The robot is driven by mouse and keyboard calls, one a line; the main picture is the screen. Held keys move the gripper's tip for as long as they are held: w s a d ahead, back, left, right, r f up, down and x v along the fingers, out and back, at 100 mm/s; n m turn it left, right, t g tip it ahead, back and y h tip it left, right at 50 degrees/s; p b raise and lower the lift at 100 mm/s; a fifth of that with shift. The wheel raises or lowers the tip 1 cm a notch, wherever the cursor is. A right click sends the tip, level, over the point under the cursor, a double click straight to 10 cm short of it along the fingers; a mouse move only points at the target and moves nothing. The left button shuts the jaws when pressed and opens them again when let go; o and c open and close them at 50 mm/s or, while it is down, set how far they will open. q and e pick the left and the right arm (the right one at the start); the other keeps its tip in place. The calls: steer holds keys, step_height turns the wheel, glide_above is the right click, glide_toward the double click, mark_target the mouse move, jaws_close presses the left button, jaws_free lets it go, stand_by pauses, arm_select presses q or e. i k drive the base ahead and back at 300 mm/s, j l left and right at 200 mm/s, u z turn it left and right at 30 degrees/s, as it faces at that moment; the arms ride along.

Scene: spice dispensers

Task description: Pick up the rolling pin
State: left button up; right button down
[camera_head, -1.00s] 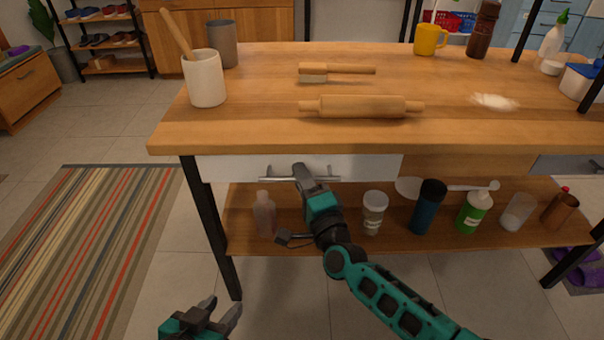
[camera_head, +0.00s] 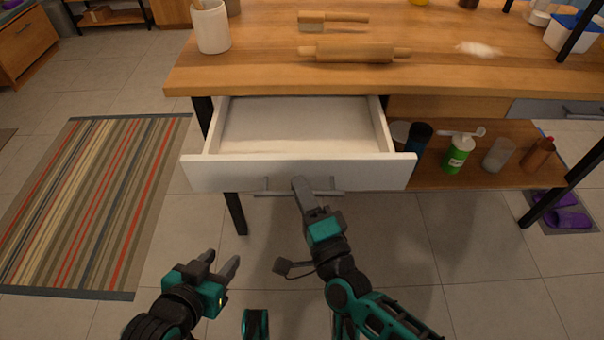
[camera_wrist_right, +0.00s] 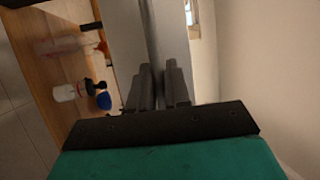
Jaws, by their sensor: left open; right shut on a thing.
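The wooden rolling pin (camera_head: 354,52) lies on the wooden table top, near its front edge, in the head view. My right gripper (camera_head: 300,186) is shut on the handle (camera_head: 325,193) of the white drawer (camera_head: 232,173) below the table top. The drawer is pulled out and its visible inside is empty. In the right wrist view the fingers (camera_wrist_right: 160,84) are close together at the drawer front. My left gripper (camera_head: 221,266) is open and empty, low in front of the table and left of my right arm. Neither gripper is near the rolling pin.
A brush (camera_head: 330,18) lies behind the rolling pin. A white crock (camera_head: 212,28) stands at the table's left, and white powder (camera_head: 478,48) lies to the right. Several bottles stand on the lower shelf (camera_head: 480,165). The open drawer juts out before the table. A striped rug (camera_head: 85,205) lies left.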

mark_target(325, 51)
steer(key=k+l, duration=0.3)
steer(key=k, duration=0.15)
steer(key=k+l, duration=0.3)
steer(key=k, duration=0.1)
